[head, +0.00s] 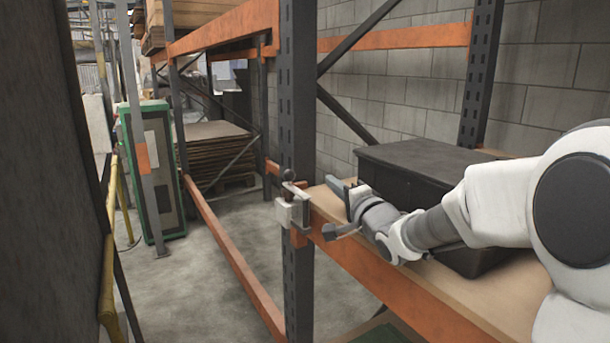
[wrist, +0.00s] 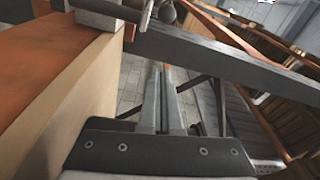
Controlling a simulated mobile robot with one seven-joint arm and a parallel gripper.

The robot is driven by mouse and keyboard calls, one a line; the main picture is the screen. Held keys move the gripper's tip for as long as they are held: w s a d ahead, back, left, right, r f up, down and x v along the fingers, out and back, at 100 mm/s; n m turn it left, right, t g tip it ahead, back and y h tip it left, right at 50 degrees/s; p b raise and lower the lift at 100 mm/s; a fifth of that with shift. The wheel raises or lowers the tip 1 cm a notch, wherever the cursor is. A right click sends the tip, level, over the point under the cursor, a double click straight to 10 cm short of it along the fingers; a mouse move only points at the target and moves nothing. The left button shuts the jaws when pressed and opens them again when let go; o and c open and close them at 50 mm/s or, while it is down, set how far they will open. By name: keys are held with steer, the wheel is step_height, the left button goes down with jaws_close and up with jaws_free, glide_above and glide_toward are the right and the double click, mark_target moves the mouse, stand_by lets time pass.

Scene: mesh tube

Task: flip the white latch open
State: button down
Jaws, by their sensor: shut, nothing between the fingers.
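The white latch (head: 291,213) is a small whitish block on the dark upright, with a dark round knob above it. In the wrist view, pale metal parts that look like the latch (wrist: 100,14) show at the top left, with a knob beside them. Its lower parts are cut off or hidden there. My gripper (head: 334,187) is just right of the latch in the head view, near the shelf's front edge, apart from it in the picture. In the wrist view its two fingers (wrist: 166,78) are together and empty.
The dark rack upright (head: 297,115) carries an orange beam (head: 380,268). A black box (head: 415,160) sits on the wooden shelf behind my arm. A green-framed cabinet (head: 155,170) and stacked flat boards (head: 213,145) stand further off. The aisle floor is open.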

steer(key=shift+a+r, duration=0.1)
stand_by(0.3)
steer(key=x, duration=0.9)
steer(key=shift+w+a, duration=0.15)
steer(key=shift+w, duration=0.1)
steer(key=shift+s+a+f, duration=0.1)
steer(key=shift+s+a, duration=0.3)
steer(key=shift+a, duration=0.2)
steer(key=shift+s+a+f, duration=0.1)
steer(key=shift+s+a, duration=0.35)
steer(key=shift+a, duration=0.15)
steer(key=shift+s+a+f, duration=0.1)
steer(key=shift+s+a, duration=0.2)
steer(key=shift+s, duration=0.05)
steer(key=shift+y+p, duration=0.3)
steer(key=shift+p, duration=0.2)
